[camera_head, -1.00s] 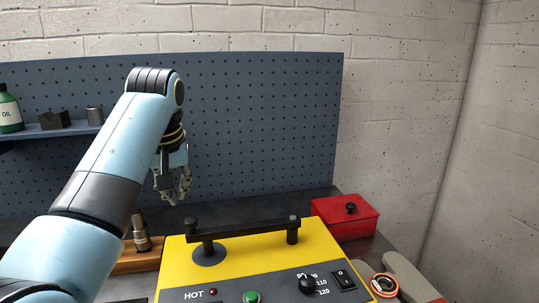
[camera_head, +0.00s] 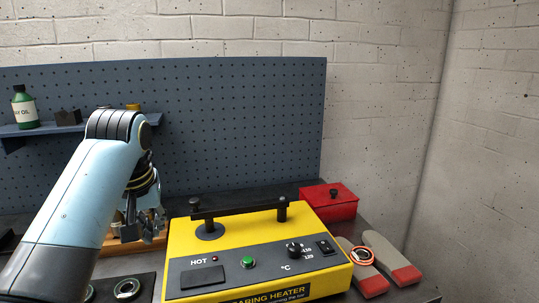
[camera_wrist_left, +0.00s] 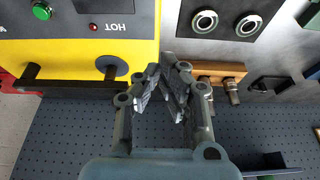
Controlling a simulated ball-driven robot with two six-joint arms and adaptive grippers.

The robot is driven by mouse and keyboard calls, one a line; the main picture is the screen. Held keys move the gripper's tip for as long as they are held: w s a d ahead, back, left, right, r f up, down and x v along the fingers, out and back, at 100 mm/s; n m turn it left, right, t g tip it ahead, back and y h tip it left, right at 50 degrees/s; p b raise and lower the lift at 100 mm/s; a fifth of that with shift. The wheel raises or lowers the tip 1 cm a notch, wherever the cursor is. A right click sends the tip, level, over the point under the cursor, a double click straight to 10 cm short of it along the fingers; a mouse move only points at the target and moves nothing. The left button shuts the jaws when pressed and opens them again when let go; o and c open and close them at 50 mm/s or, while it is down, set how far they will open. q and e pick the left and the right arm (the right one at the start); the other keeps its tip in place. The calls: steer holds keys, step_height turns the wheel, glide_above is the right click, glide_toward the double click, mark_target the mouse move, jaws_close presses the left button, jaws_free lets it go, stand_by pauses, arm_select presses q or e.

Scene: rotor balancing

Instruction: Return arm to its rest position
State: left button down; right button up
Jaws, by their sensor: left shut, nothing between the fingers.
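My left gripper (camera_head: 150,224) is shut and empty in the head view, beside the left edge of the yellow bearing heater (camera_head: 177,240). In the left wrist view my left gripper (camera_wrist_left: 172,62) shows its fingertips together, between the heater (camera_wrist_left: 130,50) and a wooden block (camera_wrist_left: 222,68). The wooden block (camera_head: 112,238) is partly hidden behind my left arm in the head view. My right gripper does not show.
A red box (camera_head: 330,207) stands behind the heater at right. Grey and red gloves (camera_head: 395,262) and an orange-rimmed ring (camera_head: 362,255) lie right of it. A bearing ring (camera_head: 127,289) lies front left. A shelf (camera_head: 70,127) holds an oil bottle (camera_head: 25,108).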

arm_select(q)
steer(key=s+a+f+m, duration=0.1)
steer(key=s+a+f, duration=0.15)
steer(key=s, duration=0.45)
steer(key=s+a+f, duration=0.1)
steer(key=s+f, duration=0.3)
steer(key=s, duration=0.3)
steer(key=s+a+r+m, duration=0.1)
steer(key=s+m, duration=0.2)
steer(key=s, duration=1.6)
step_height(320, 180, down, 36)
steer(key=s+a+r+g+b, duration=0.1)
steer(key=a+b, duration=0.2)
steer(key=b, duration=0.6)
steer(key=s+f+b, duration=0.4)
steer(key=s+f, duration=0.5)
steer(key=f, duration=0.3)
steer(key=s+f+g+b, duration=0.1)
steer(key=s+f+b, duration=0.3)
steer(key=s+f, duration=0.5)
step_height(320, 180, down, 4)
steer(key=shift+s+a+r+g, duration=0.25)
steer(key=shift+s+a+g, duration=0.05)
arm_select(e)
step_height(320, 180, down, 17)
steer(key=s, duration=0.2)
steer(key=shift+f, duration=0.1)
